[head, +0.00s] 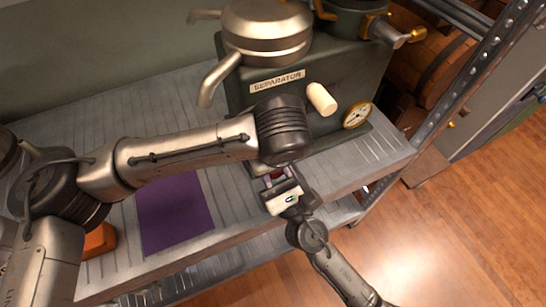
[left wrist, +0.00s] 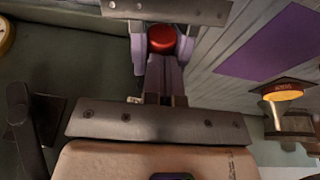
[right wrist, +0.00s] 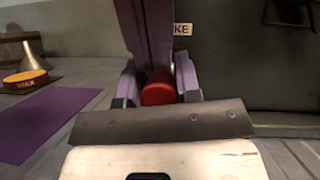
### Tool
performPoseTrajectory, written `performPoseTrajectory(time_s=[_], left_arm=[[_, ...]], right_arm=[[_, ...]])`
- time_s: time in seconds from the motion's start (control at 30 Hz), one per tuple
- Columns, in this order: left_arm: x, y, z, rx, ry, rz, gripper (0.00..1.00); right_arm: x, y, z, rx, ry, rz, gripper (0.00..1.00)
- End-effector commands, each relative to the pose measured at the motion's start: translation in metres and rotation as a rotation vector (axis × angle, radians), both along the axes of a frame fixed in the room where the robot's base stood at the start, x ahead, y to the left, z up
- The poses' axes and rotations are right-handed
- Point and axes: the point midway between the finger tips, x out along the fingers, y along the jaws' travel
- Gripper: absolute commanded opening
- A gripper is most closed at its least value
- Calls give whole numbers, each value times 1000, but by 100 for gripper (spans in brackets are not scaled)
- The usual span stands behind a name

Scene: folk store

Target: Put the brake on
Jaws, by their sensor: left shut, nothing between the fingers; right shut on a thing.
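The dark green separator (head: 236,100) stands on the metal bench. On its lower front is a red knob (right wrist: 157,92), beside a partly covered label (right wrist: 182,29) that reads "KE"; the knob also shows in the left wrist view (left wrist: 162,40). My right gripper (right wrist: 157,78) is shut with its purple fingers on either side of the red knob. My left gripper (left wrist: 164,64) is shut and empty, its fingertips right at the knob, pointing towards the right gripper. In the head view my left wrist hides most of the knob and the left fingers.
A crank with a cream handle (head: 322,100) and a round gauge (head: 357,115) stick out from the separator, close to my left wrist. A purple mat (head: 175,212) and a wax tin (right wrist: 27,82) with a metal funnel (right wrist: 31,55) are on the bench. Wooden floor lies right.

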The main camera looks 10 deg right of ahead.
Motion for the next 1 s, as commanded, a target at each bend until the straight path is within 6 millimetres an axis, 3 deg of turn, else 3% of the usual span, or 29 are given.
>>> performPoseTrajectory(time_s=[0.57,0.6,0.8,1.0], left_arm=[[-2,-1,-15,4,6,1,0],[-2,-1,-16,4,6,2,0],[-1,-1,-14,4,3,3,0],[0,0,-12,3,0,5,0]], right_arm=[[-1,1,4,4,-7,6,0],[-1,1,4,4,-7,6,36],[-1,1,3,4,-6,3,55],[-1,0,2,2,-4,3,56]])
